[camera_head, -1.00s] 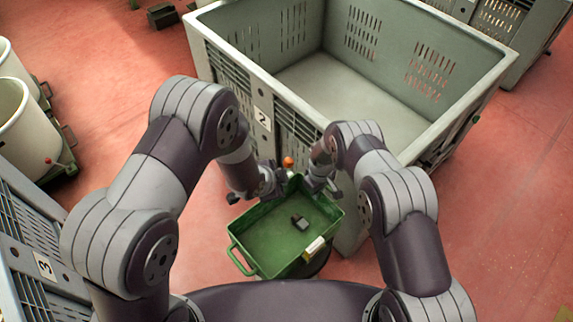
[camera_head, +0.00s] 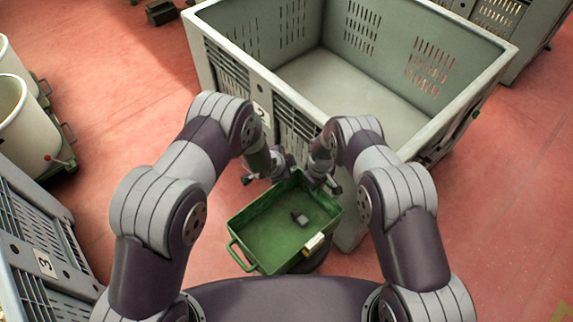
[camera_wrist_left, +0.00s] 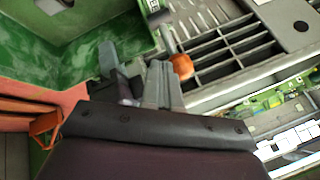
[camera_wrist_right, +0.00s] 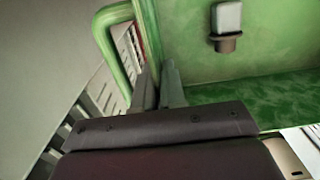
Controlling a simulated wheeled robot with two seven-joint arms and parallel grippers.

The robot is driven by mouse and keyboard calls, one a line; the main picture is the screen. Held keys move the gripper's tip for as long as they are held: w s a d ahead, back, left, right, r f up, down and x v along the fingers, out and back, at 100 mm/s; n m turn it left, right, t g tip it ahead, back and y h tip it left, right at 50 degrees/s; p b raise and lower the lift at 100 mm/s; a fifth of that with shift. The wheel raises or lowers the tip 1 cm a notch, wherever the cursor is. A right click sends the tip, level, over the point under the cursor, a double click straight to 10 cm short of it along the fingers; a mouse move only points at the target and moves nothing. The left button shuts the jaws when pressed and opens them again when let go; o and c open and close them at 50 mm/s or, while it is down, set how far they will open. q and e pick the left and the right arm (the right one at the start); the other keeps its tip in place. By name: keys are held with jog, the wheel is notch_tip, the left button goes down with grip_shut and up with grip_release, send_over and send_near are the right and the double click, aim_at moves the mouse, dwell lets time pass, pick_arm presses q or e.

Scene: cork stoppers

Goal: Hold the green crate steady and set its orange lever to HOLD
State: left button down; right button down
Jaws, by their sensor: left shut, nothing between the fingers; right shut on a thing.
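The green crate (camera_head: 258,238) stands in front of me; its wall shows in the left wrist view (camera_wrist_left: 40,45) and the right wrist view (camera_wrist_right: 225,65). My right gripper (camera_head: 318,184) is shut on the crate's green handle (camera_wrist_right: 113,52) at its far end. My left gripper (camera_head: 280,172) is shut and empty beside the far rim. In the left wrist view, the lever's orange knob (camera_wrist_left: 182,66) is just right of the left fingers, apparently apart from them. The knob is hidden in the head view. I cannot read the lever's setting.
A large grey bin (camera_head: 350,90) stands close behind the crate. A small dark block (camera_head: 300,217) is inside the crate, and a cream piece (camera_head: 315,244) is on its right rim. Another grey crate (camera_head: 30,235) and pale tubs (camera_head: 22,115) stand at left.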

pick_arm(q)
jog(key=shift+w+d, duration=0.3)
jog(key=shift+w, duration=0.2)
jog(key=shift+w+d, duration=0.25)
jog(key=shift+w, duration=0.2)
pick_arm(e)
jog(key=shift+s, duration=0.1)
